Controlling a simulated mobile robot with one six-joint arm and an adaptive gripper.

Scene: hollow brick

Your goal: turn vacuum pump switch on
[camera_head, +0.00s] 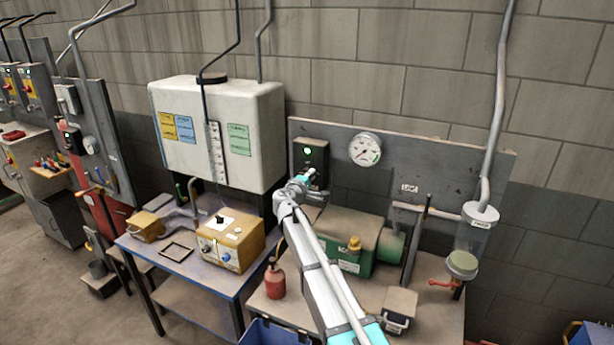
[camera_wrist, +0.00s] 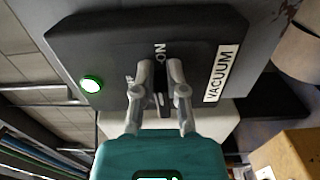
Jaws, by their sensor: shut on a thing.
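The vacuum pump switch box is a dark grey panel (camera_wrist: 205,35), rotated in the wrist view, with a white VACUUM label (camera_wrist: 222,73) and an ON mark (camera_wrist: 160,52). A green lamp (camera_wrist: 91,83) glows on it. My gripper (camera_wrist: 162,72) is at the box face, its two fingers closed around the dark switch handle (camera_wrist: 161,99). The fingers partly hide the handle, so its exact position is hard to tell. In the head view, the box (camera_head: 312,160) is on the grey backboard and my gripper (camera_head: 304,182) covers its lower part.
A round gauge (camera_head: 365,149) is right of the box. Below stand a green pump unit (camera_head: 342,237), a red bottle (camera_head: 274,281) and a glass trap (camera_head: 470,245) on the bench. A yellow instrument (camera_head: 231,238) and white tank (camera_head: 217,130) are left.

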